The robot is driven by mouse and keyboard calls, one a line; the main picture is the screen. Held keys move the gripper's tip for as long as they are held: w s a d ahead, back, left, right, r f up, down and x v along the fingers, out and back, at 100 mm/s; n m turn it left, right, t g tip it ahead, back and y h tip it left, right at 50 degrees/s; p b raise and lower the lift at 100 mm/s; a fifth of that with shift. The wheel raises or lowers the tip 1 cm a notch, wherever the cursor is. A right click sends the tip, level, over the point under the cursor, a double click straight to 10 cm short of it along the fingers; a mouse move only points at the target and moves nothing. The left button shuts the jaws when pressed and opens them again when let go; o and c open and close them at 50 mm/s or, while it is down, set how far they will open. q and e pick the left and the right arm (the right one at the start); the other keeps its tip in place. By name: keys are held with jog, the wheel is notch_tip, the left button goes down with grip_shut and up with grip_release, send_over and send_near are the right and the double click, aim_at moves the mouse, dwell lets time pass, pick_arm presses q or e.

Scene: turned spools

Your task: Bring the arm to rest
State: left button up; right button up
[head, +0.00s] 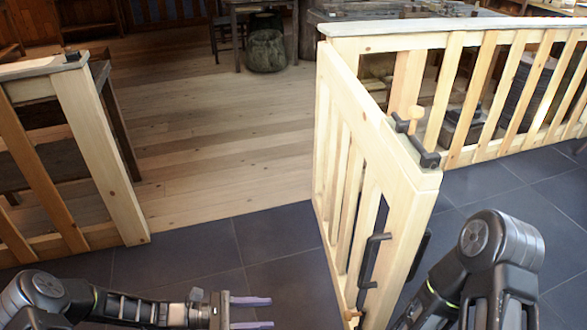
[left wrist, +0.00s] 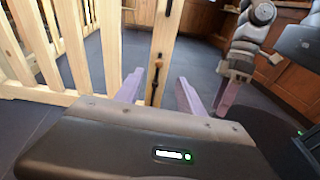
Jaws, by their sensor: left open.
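My left gripper (head: 250,312) is open and empty at the bottom of the head view, its two purple fingers apart and pointing right. It is left of the wooden gate (head: 338,150), with floor showing between them. The gate stands swung open toward me, with a black handle (head: 372,260) and a dark latch (head: 425,152) on its top. In the left wrist view the open fingers (left wrist: 158,92) have a wooden post behind the gap. My right arm (head: 490,260) stands right of the gate; a purple-fingered gripper (left wrist: 226,90), apparently my right one, shows in the left wrist view, its opening unclear.
A slatted fence (head: 455,40) runs right from the gate's far end. Another fence section (head: 95,140) stands at left. Between it and the gate the opening is clear, with dark tiles (head: 200,250) in front and a wood floor (head: 215,130) beyond.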

pick_arm(q)
jog(key=s+a+f+m+g+y+b, duration=0.1)
jog(key=s+f+m+y+b, duration=0.45)
jog(key=s+f+m, duration=0.4)
jog(key=s+a+f+m+y+b, duration=0.1)
jog(key=s+f+m+y+b, duration=0.5)
jog(key=f, duration=0.6)
pick_arm(e)
notch_tip(320, 180, down, 10)
jog(key=w+d+p, duration=0.1)
jog(key=w+d, duration=0.1)
pick_arm(q)
notch_tip(320, 180, up, 30)
jog(key=s+d+m+p, duration=0.1)
jog(key=s+d+p, duration=0.1)
jog(key=p, duration=2.8)
jog(key=shift+s+d+r+g+y+p, duration=0.15)
jog(key=shift+s+d+g+y+p, duration=0.15)
jog(key=shift+d+y, duration=0.05)
pick_arm(e)
notch_tip(320, 180, up, 30)
jog(key=s+a, duration=0.2)
jog(key=shift+a, duration=0.15)
pick_arm(q)
jog(key=shift+m, duration=0.25)
